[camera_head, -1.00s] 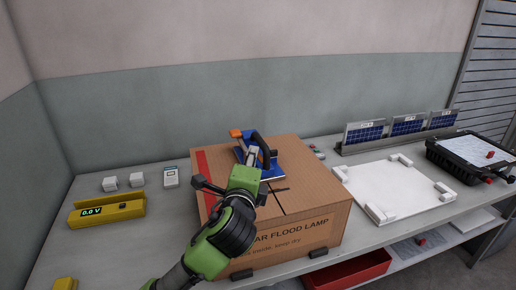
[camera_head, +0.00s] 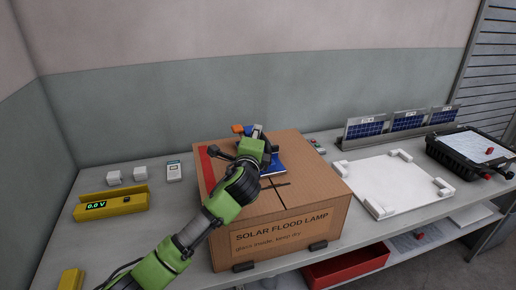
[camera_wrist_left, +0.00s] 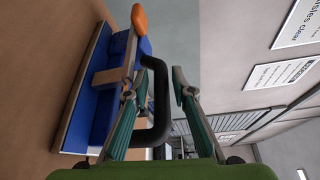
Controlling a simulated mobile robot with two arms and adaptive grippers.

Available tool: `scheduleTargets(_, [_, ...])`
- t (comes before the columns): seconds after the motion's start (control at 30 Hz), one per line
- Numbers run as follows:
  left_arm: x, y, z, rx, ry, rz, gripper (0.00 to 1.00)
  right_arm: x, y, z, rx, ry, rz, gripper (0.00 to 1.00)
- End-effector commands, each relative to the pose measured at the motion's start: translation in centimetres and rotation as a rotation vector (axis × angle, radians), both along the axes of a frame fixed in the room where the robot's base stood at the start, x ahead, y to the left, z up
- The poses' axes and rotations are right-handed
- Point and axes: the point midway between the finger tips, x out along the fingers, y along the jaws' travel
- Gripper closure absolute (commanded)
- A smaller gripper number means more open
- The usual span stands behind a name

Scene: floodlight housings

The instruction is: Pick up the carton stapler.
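The carton stapler (camera_head: 277,165) is blue with an orange tip and a black loop handle. It sits on top of the cardboard carton (camera_head: 290,220), and my left arm partly covers it in the head view. The stapler (camera_wrist_left: 105,75) also shows in the left wrist view, with its black handle (camera_wrist_left: 161,105) passing between my fingers. My left gripper (camera_wrist_left: 165,75) is open, with one finger on each side of the handle; I cannot tell whether either finger touches it. My right gripper is in neither view.
On the bench left of the carton are a yellow meter (camera_head: 112,203), small white blocks (camera_head: 126,175) and a handheld device (camera_head: 174,171). To the right lie a white fixture plate (camera_head: 385,185), a rack of solar panels (camera_head: 405,125) and a black case (camera_head: 465,155). A red bin (camera_head: 345,268) sits below.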

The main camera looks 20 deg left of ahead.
Motion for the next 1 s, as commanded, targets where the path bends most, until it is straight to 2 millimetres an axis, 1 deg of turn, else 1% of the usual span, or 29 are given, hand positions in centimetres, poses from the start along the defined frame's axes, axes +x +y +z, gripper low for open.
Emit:
scheduleTargets(0.03, [0.6,0.0,0.1,-0.001,-0.001,-0.001,0.77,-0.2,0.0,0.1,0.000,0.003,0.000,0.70])
scheduleTargets(0.17, [1.4,0.2,-0.1,0.000,0.000,-0.001,0.77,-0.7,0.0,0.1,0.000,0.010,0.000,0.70])
scheduleTargets(0.43, [1.6,0.2,-0.2,0.000,-0.002,-0.002,0.77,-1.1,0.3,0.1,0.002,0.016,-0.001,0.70])
scheduleTargets(0.47, [1.6,0.2,-0.2,0.000,-0.002,-0.002,0.82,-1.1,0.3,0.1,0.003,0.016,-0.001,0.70])
scheduleTargets(0.5, [1.6,0.2,-0.2,0.000,-0.001,-0.002,0.92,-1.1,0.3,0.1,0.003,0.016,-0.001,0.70])
scheduleTargets(0.53, [1.6,0.2,-0.2,0.000,-0.001,-0.002,1.00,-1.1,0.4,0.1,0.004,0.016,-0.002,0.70])
scheduleTargets(0.67, [1.5,0.2,-0.2,0.000,-0.001,-0.002,1.00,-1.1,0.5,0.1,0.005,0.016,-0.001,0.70])
scheduleTargets(0.7, [1.6,0.2,0.5,0.001,-0.013,-0.004,1.00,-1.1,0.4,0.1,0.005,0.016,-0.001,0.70])
scheduleTargets(1.0, [1.6,0.2,0.6,0.001,-0.012,-0.003,1.00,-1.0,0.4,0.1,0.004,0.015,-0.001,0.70])
